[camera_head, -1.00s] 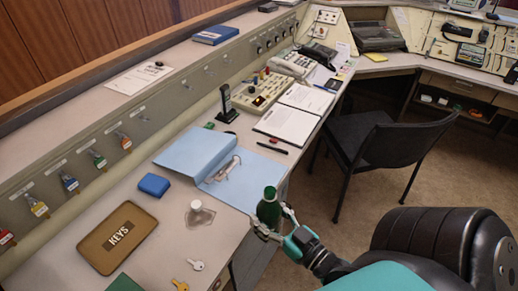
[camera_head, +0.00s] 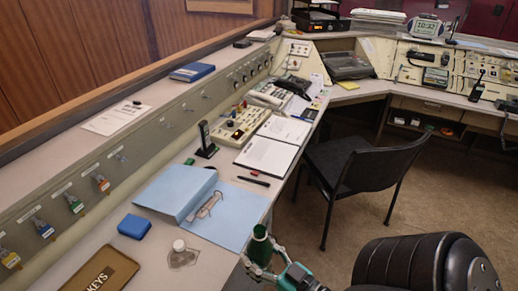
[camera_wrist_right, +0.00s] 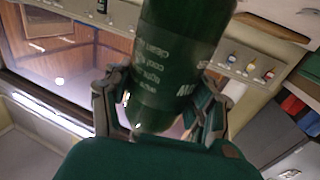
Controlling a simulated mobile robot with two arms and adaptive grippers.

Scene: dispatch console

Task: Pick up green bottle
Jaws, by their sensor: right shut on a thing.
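The green bottle (camera_head: 259,246) is upright at the console's front edge in the head view, beside the blue binder. My right gripper (camera_head: 262,266) is shut on it, one finger on each side of its lower part. In the right wrist view the dark green bottle (camera_wrist_right: 180,60), with pale lettering, fills the middle between the two fingers of the gripper (camera_wrist_right: 162,115). The head view cuts off the lower part of the gripper and does not show what is under the bottle. My left gripper is not in view.
An open blue binder (camera_head: 228,218) lies near the bottle. A black chair (camera_head: 350,165) and an armchair (camera_head: 425,265) stand to the right.

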